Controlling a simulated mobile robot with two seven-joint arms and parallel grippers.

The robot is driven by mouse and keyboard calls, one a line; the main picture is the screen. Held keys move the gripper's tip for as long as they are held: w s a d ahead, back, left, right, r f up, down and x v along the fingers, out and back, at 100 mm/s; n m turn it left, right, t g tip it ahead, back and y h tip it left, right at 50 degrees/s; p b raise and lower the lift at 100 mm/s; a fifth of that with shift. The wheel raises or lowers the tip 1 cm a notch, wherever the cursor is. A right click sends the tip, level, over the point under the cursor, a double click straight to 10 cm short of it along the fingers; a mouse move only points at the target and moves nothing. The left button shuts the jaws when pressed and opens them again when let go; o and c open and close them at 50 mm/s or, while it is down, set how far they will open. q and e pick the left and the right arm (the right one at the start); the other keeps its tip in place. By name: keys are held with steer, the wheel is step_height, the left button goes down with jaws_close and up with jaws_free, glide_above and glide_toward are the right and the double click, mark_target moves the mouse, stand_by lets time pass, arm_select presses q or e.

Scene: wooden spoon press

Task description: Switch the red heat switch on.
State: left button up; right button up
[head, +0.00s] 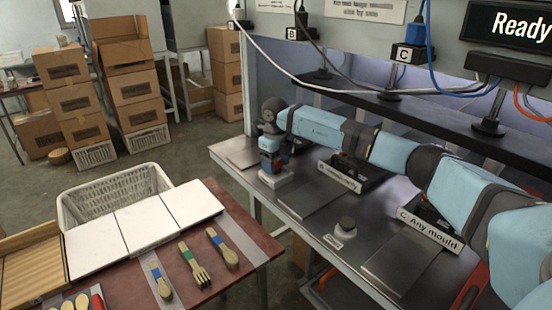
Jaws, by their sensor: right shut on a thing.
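My right arm reaches in from the right across the metal bench, and my right gripper (273,168) points down at the bench's far left part. It is shut on a small part with red on it, just above a pale block (276,180). I take this part to be the red heat switch (267,164). The fingers hide most of it, so its on or off position cannot be told. My left gripper is not in view.
A round grey knob (346,225) stands on the bench front. A sign reads "C: Any mould" (430,228); a display (508,22) reads "Ready". Left, a red table (215,275) holds banded wooden utensils and white boards beside a white basket (118,190). Cables hang above the bench.

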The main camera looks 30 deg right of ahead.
steer(key=shift+r+m+p, duration=0.25)
steer(key=shift+m+p, duration=0.45)
steer(key=shift+m, duration=0.3)
steer(key=m+p, duration=0.2)
steer(key=shift+m, duration=0.3)
steer(key=shift+f+m+p, duration=0.1)
steer(key=shift+m+p, duration=0.45)
steer(key=shift+m, duration=0.25)
steer(key=shift+m+p, duration=0.4)
steer(key=shift+m, duration=0.3)
steer(key=shift+m+p, duration=0.4)
steer(key=shift+m, duration=0.3)
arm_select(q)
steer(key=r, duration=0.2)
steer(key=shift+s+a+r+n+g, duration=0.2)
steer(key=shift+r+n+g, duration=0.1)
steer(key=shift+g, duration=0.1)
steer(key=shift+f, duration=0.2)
arm_select(e)
steer(key=shift+f+m, duration=0.15)
steer(key=shift+m, duration=0.15)
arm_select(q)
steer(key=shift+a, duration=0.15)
